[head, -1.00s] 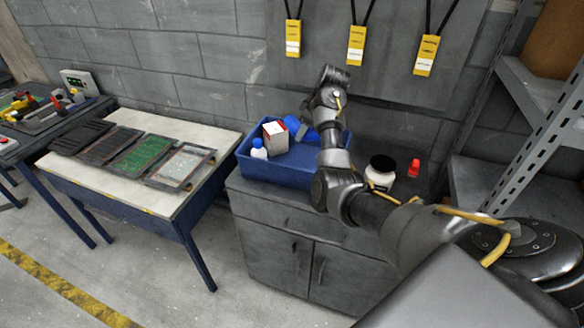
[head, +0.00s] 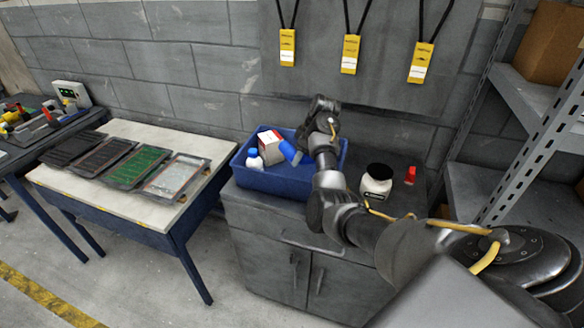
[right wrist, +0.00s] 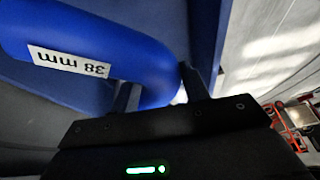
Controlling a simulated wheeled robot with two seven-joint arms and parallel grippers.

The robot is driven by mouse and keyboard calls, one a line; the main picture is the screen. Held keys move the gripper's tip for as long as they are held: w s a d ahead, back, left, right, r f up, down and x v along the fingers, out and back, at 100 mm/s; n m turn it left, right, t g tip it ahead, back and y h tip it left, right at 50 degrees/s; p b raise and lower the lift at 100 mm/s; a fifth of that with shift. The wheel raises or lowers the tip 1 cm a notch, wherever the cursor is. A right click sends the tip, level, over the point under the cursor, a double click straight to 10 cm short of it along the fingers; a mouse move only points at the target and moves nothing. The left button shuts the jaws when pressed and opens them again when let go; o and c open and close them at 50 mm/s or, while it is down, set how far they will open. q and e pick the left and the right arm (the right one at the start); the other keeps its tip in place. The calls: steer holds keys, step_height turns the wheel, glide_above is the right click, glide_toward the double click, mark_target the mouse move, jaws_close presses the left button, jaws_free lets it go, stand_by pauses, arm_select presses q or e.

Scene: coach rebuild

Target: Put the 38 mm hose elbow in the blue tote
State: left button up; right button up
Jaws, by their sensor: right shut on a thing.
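The 38 mm hose elbow is a blue bent tube (head: 290,152) with a white "38 mm" label, which reads upside down in the right wrist view (right wrist: 60,72). My right gripper (head: 303,140) is shut on the elbow; its dark fingers (right wrist: 160,94) sit either side of the tube near one end. In the head view the elbow is over or inside the blue tote (head: 275,185), beside a white and red box. I cannot tell whether it touches the tote floor. My forearm and wrist hide the tote's right part. My left gripper is not in view.
The tote stands on a grey cabinet (head: 262,235) and also holds the box (head: 268,143) and a white bottle with a blue cap (head: 254,162). A white jar with a black lid (head: 376,185) and a red item (head: 410,175) stand to its right. Metal shelving (head: 530,150) is at right.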

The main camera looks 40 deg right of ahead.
steer(key=p, duration=0.3)
glide_toward(299, 177)
steer(key=a+f, duration=0.3)
steer(key=s+a+f, duration=0.1)
steer(key=a, duration=0.1)
steer(key=shift+f, duration=0.4)
steer(key=shift+w+f, duration=0.1)
steer(key=shift+f, duration=0.25)
steer(key=shift+f+b, duration=0.1)
steer(key=shift+b, duration=0.2)
steer(key=o, duration=1.1)
steer(key=shift+r, duration=0.25)
steer(key=b+v, duration=0.2)
steer(key=v, duration=1)
steer(key=shift+f, duration=0.1)
